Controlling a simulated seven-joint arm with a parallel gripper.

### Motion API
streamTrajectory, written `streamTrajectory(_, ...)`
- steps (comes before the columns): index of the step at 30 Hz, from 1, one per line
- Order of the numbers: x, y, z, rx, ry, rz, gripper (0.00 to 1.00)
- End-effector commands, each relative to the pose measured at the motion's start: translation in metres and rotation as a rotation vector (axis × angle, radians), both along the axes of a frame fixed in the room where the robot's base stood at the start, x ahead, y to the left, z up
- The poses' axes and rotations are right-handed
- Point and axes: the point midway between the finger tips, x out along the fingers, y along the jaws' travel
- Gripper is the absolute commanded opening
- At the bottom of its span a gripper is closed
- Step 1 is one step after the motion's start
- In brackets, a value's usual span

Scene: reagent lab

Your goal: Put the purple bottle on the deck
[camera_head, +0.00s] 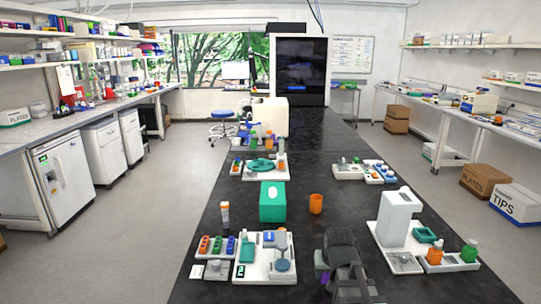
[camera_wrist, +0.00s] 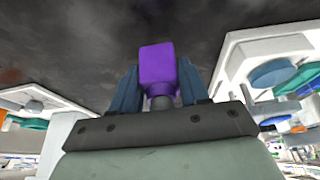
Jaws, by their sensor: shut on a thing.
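The purple bottle (camera_wrist: 157,64) is between the two fingers of my gripper (camera_wrist: 158,85) in the wrist view, with its purple end pointing away from the palm and a narrower grey part nearer it. My gripper is shut on it. In the head view my gripper (camera_head: 325,284) is at the bottom, right of centre, over the black bench. Only a small purple patch of the bottle (camera_head: 322,280) shows there; my arm hides the rest. White decks stand on either side: a left one (camera_head: 240,274) and a right one (camera_head: 462,265). I cannot tell which is the task's deck.
A tall white instrument (camera_head: 399,216) stands on the right deck, with an orange bottle (camera_head: 435,256) and a green bottle (camera_head: 469,251) beside it. A teal box (camera_head: 272,202) and an orange cup (camera_head: 316,204) stand mid-bench. Bare black bench (camera_head: 340,215) lies between the decks.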

Motion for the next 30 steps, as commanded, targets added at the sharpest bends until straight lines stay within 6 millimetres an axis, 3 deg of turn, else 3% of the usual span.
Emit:
streamTrajectory(4,0.015,0.009,0.0,0.001,0.004,-0.022,0.11)
streamTrajectory(8,0.049,0.017,0.006,0.001,0.004,-0.107,0.11)
streamTrajectory(20,0.185,0.066,0.04,0.0,0.003,-0.528,0.11)
streamTrajectory(30,0.297,0.127,0.08,0.001,0.003,-0.927,0.11)
